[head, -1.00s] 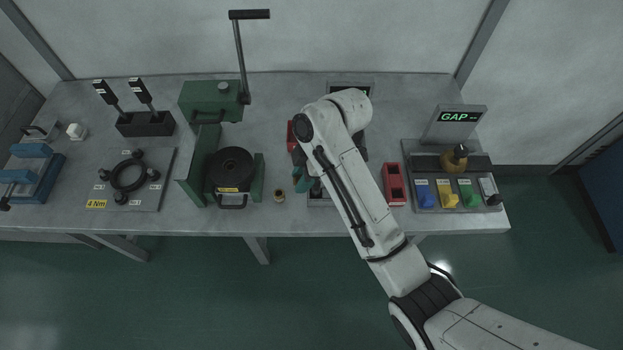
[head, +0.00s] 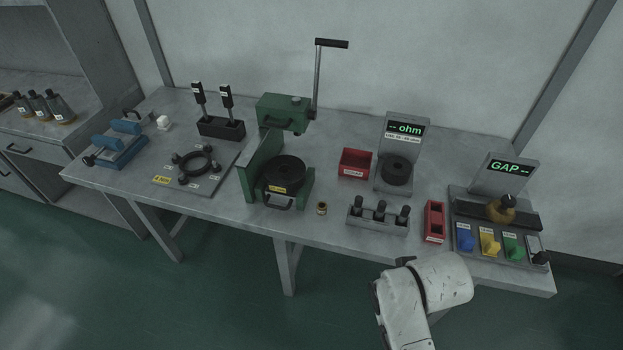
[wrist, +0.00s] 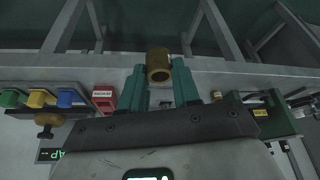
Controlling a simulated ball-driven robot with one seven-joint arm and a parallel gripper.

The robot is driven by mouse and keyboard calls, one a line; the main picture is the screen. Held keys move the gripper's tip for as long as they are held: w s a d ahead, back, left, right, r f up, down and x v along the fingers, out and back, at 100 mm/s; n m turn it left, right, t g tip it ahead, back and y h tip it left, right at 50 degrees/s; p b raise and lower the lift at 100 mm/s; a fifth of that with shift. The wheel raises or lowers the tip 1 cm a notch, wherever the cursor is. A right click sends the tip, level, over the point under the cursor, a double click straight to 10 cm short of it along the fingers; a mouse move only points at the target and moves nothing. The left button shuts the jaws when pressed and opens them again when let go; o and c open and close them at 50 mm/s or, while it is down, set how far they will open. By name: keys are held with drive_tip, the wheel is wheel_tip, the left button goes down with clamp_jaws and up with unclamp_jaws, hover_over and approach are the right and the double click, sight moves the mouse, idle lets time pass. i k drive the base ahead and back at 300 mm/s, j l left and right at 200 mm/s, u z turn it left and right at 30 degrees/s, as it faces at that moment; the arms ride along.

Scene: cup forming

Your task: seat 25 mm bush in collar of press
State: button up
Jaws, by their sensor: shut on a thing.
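In the wrist view, the teal fingers of my gripper (wrist: 160,77) are shut on a brass-coloured hollow bush (wrist: 158,66). Its bore faces the camera, and its size marking cannot be read. In the head view my gripper is hidden; only a white arm part shows at the bottom, in front of the bench. The green hand press (head: 262,160) stands mid-bench with its lever up and a black round part (head: 284,172) at its base. The collar cannot be made out clearly. A second small brass bush (head: 322,208) stands on the bench right of the press.
Right of the press are a red bin (head: 354,163), an ohm gauge (head: 397,170), a rack of black-topped pieces (head: 378,218), a narrow red bin (head: 434,222) and the GAP station (head: 497,225). A plate with a black ring (head: 195,167) lies to the left.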

sight(258, 166)
drive_tip(key=i+j, duration=0.1)
drive_tip(key=j, duration=0.35)
drive_tip(key=i+j, duration=0.15)
drive_tip(key=j, duration=0.35)
drive_tip(key=i+j, duration=0.1)
drive_tip(key=j, duration=0.35)
drive_tip(key=i+j+z, duration=0.1)
drive_tip(key=j, duration=0.35)
